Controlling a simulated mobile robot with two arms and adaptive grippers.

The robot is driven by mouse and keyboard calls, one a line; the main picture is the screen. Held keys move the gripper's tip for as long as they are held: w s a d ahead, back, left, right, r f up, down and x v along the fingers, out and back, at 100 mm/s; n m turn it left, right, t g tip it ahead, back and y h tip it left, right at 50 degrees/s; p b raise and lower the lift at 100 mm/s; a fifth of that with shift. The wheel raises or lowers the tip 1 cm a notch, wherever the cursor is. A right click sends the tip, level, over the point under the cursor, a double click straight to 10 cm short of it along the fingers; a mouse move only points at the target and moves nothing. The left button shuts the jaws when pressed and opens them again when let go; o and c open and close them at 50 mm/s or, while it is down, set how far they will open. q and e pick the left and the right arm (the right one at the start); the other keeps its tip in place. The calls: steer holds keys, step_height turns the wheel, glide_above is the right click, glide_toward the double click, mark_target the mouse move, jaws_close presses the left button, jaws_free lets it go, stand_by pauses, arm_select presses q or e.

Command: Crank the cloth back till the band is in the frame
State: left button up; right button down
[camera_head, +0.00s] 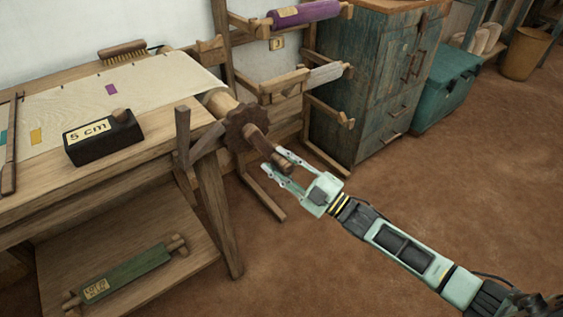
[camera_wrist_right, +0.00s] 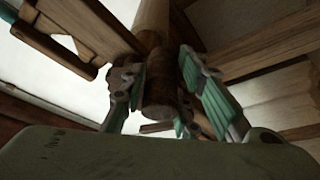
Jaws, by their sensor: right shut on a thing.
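The cream cloth (camera_head: 150,85) lies stretched over the loom table, with small coloured patches on it, one purple and one yellow. At its right end is the wooden cloth roller (camera_head: 220,102) with a dark toothed wheel (camera_head: 243,127) and a wooden crank handle (camera_head: 279,157). My right gripper (camera_head: 276,163) is shut on the crank handle; in the right wrist view its fingers stand on either side of the handle (camera_wrist_right: 160,92). A dark wooden frame bar (camera_head: 10,145) crosses the cloth at the far left. My left gripper is not in view.
A black block marked "5 cm" (camera_head: 103,136) sits on the table's front edge. A brush (camera_head: 122,50) lies at the back. A green roll (camera_head: 125,272) lies on the low shelf. A rack with a purple roll (camera_head: 302,13) and a teal cabinet (camera_head: 365,75) stand behind; floor at right is clear.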

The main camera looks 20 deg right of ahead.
steer(key=shift+s+a+m, duration=0.1)
steer(key=shift+a+m, duration=0.15)
steer(key=shift+m, duration=0.15)
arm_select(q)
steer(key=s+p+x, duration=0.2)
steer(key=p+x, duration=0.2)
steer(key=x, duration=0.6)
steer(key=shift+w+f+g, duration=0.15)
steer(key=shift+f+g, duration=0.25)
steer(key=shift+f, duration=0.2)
arm_select(e)
steer(key=s+a+m+t+h, duration=0.3)
steer(key=a+m+t+h, duration=0.2)
steer(key=m, duration=1)
steer(key=shift+a+r+h, duration=0.15)
steer(key=shift+a+h, duration=0.55)
steer(key=shift+a, duration=0.95)
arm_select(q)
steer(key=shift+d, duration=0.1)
arm_select(e)
steer(key=c, duration=1.6)
jaws_free()
steer(key=shift+f, duration=0.2)
